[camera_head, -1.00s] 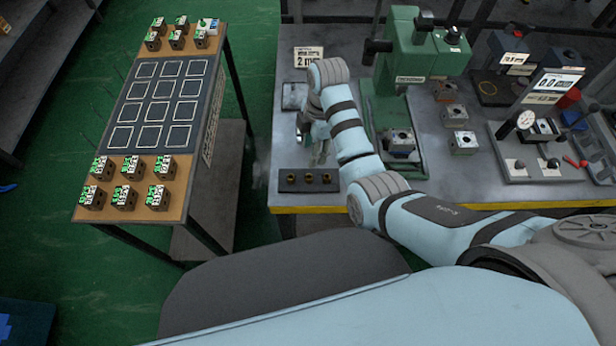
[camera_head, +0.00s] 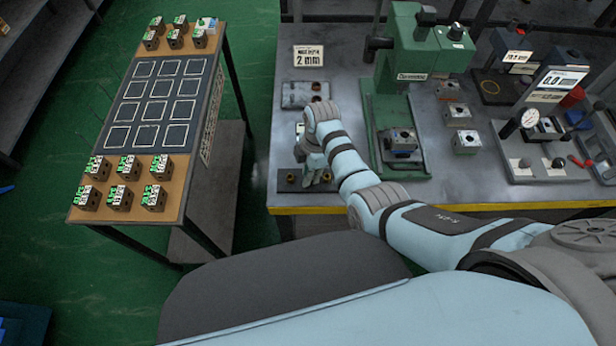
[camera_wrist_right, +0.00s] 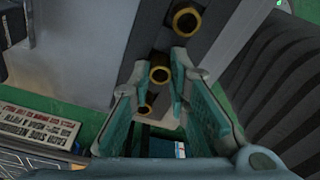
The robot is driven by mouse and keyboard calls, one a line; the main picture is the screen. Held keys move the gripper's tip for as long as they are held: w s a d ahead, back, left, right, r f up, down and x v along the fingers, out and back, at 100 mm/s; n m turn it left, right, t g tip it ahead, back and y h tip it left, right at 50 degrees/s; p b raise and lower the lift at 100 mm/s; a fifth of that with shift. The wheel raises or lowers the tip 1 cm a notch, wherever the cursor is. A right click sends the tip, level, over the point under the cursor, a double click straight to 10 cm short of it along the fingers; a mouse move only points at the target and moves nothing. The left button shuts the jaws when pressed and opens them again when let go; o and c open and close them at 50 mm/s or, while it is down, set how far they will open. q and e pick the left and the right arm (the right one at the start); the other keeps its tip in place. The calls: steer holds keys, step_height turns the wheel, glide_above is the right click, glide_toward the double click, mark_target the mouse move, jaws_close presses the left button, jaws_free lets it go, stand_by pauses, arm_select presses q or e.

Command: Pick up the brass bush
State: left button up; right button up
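Three brass bushes stand in a row on a dark holder (camera_head: 283,187) near the bench's front edge. In the head view the left bush (camera_head: 291,178) is clear of my right gripper (camera_head: 314,178), which hides part of the row. In the right wrist view a near bush (camera_wrist_right: 187,22), a middle bush (camera_wrist_right: 159,75) and a far bush (camera_wrist_right: 144,110) show. My right gripper is open, pointing down, with its fingertips on either side of the middle bush. I cannot tell whether they touch it. My left gripper is not in view.
A green press (camera_head: 424,55) stands behind and right of my right arm. A side table (camera_head: 190,90) with several small blocks stands left, across a gap.

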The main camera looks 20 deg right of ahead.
jaws_close()
steer(key=shift+r, duration=0.1)
